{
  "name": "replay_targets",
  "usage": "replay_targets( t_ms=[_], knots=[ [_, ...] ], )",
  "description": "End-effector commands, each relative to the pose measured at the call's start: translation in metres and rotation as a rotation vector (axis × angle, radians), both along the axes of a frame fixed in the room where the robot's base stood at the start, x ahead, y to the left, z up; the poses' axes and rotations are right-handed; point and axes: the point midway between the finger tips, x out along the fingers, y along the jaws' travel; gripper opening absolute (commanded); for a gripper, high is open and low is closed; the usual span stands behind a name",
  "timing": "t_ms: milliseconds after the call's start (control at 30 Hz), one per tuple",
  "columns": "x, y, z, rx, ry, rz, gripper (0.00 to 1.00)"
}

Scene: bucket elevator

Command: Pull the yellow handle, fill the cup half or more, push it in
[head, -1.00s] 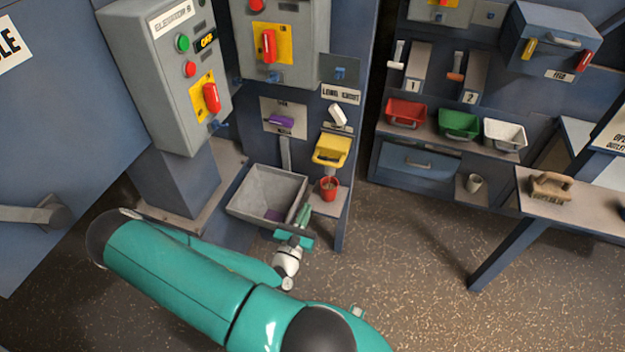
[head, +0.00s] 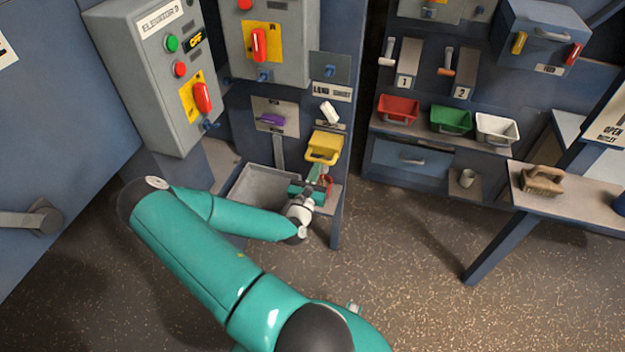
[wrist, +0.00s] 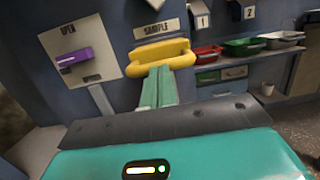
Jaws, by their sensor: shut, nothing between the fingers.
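The yellow handle (head: 324,147) sticks out of the blue panel below a white lever. It also shows in the wrist view (wrist: 160,57), under a "SAMPLE" label. My gripper (head: 317,173) is shut and empty just below and in front of the handle. In the wrist view its teal fingertips (wrist: 158,72) overlap the handle's lower edge; I cannot tell whether they touch it. The red cup (head: 328,184) stands on a small shelf under the handle, mostly hidden behind my gripper. What is in it cannot be seen now.
A grey open bin (head: 258,186) lies left of my gripper. A purple handle (head: 271,119) sits above it. Red (head: 398,109), green (head: 451,120) and white (head: 496,129) trays stand on the shelf at right. A table with a brush (head: 541,180) stands at far right.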

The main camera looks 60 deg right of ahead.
Motion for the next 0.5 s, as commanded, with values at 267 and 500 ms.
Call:
replay_targets(
  t_ms=[267, 500],
  knots=[
    [0.000, -0.001, 0.000, 0.000, 0.000, 0.000, 0.00],
    [0.004, -0.028, 0.000, 0.000, -0.002, -0.003, 0.00]
  ],
)
